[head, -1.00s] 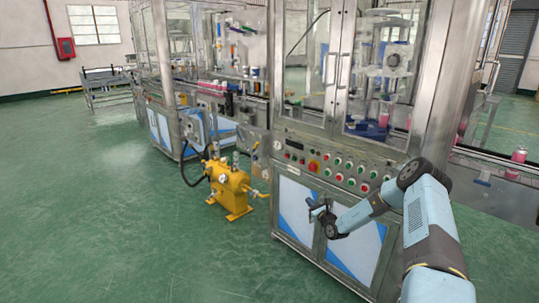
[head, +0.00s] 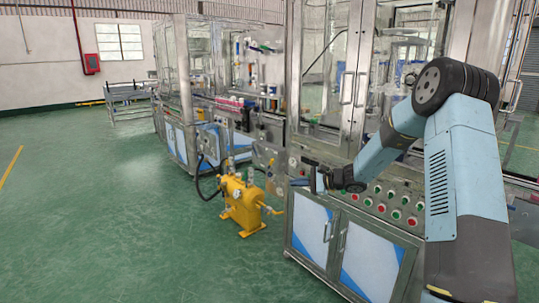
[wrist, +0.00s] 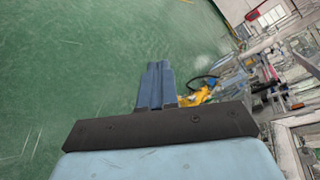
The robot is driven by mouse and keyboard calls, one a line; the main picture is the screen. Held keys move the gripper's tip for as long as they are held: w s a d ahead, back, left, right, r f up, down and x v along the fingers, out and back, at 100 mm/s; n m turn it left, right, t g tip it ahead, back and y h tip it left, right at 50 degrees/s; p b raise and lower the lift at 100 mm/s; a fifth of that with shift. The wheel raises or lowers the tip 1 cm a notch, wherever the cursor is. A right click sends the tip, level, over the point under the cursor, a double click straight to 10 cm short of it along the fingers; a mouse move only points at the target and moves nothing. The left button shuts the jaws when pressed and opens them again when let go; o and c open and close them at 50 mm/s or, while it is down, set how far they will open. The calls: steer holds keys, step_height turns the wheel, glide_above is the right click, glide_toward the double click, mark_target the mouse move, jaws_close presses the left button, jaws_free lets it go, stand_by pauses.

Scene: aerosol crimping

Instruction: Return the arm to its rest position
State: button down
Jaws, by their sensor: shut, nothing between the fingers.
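My gripper (head: 318,181) is in front of the crimping machine's control panel (head: 398,203) in the head view, at the left end of my raised, bent arm. It holds nothing. In the wrist view its blue fingers (wrist: 156,85) are together, pointing out over the green floor. My arm covers part of the panel and of the machine's right side. I cannot tell from these views whether the gripper touches the panel.
A yellow pump unit (head: 240,205) stands on the floor left of the machine's blue-and-white cabinet doors (head: 312,225). Glass machine doors (head: 350,70) rise behind my arm. The green floor (head: 90,210) at the left is open.

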steer(key=s+r+n+g+h, duration=0.2)
steer(key=s+r+n+h, duration=0.15)
steer(key=s+r, duration=0.6)
steer(key=s+r+n+g+h, duration=0.1)
steer(key=s+r+n+h, duration=0.3)
steer(key=s, duration=1)
steer(key=s+d+r+n+t+h, duration=0.1)
steer(key=s+d+h, duration=0.1)
steer(key=s+d, duration=0.2)
steer(key=s+d+r+n+t+h, duration=0.1)
steer(key=s+d, duration=0.3)
steer(key=s, duration=0.7)
steer(key=s+d+r+n+t+h, duration=0.1)
steer(key=s+d+r+n+h, duration=0.1)
steer(key=s+d, duration=0.3)
steer(key=s+r+h, duration=0.1)
steer(key=s, duration=0.1)
steer(key=shift+s+n, duration=0.35)
steer(key=shift+s, duration=0.05)
steer(key=shift+h, duration=0.25)
